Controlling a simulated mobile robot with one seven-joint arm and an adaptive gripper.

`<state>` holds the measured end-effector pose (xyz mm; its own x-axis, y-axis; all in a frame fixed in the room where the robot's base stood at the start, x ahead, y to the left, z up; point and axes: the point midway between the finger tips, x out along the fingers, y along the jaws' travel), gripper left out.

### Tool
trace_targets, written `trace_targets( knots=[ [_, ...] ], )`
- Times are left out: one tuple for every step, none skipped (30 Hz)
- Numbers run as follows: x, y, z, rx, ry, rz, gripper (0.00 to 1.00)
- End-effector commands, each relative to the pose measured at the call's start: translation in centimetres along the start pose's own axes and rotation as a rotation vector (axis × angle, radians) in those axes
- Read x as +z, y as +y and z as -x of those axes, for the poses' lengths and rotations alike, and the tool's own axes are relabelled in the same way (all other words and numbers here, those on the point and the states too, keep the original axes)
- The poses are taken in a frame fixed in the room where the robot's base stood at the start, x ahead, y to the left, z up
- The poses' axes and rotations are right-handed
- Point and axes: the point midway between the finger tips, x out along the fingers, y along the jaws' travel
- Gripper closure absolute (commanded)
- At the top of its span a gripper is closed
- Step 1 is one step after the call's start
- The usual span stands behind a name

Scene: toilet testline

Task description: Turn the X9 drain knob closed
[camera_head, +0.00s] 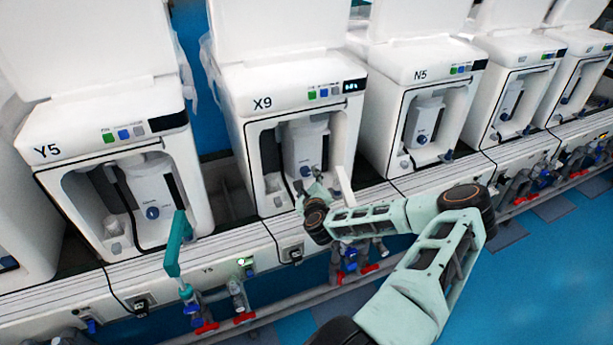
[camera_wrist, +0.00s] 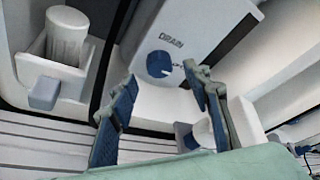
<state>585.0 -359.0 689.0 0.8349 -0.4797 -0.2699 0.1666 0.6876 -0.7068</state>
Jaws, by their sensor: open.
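The X9 unit (camera_head: 262,103) is a white box with an open front, second from the left in the head view. Its blue round drain knob (camera_wrist: 159,64) shows in the wrist view under the word DRAIN. A pale mark on the knob's right side faces the lettering. My gripper (camera_wrist: 160,85) is open, its two blue-padded fingers on either side below the knob. The knob lies just beyond and between the fingertips, and I cannot tell if they touch it. In the head view my gripper (camera_head: 318,178) is at the front of the X9 opening and partly hides the knob.
The Y5 unit (camera_head: 105,150) stands left and the N5 unit (camera_head: 425,75) right. A teal upright piece (camera_head: 178,245) and red-handled valves (camera_head: 350,270) are along the front ledge. Blue floor lies open at right.

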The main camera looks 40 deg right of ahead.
Motion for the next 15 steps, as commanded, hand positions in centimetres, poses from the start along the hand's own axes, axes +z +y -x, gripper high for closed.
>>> trace_targets(
  knots=[
    [-0.1, 0.1, -0.9, -0.002, 0.001, -0.001, 0.55],
    [-0.1, 0.1, -1.4, -0.001, 0.000, -0.001, 0.55],
    [0.0, 0.1, -1.9, 0.000, 0.000, -0.001, 0.55],
    [-0.1, 0.1, -2.3, -0.001, 0.001, 0.000, 0.55],
    [-0.1, 0.1, -2.6, 0.000, 0.001, 0.000, 0.55],
    [-0.1, 0.1, -3.1, 0.000, 0.000, 0.001, 0.55],
    [0.0, 0.1, -3.4, 0.000, 0.000, 0.001, 0.55],
    [0.0, 0.1, -3.6, 0.000, 0.000, 0.001, 0.55],
    [0.0, 0.1, -3.9, 0.000, 0.000, 0.001, 0.55],
    [0.0, 0.1, -4.0, 0.000, 0.000, 0.001, 0.55],
    [0.0, 0.1, -4.1, 0.001, 0.000, 0.001, 0.55],
    [0.0, 0.1, -4.3, 0.001, 0.000, 0.000, 0.55],
    [0.0, 0.1, -4.3, 0.001, 0.000, 0.000, 0.55],
    [0.0, 0.1, -4.4, 0.001, 0.000, 0.000, 0.55],
    [0.0, 0.1, -4.4, 0.001, 0.000, 0.000, 0.55]
  ],
)
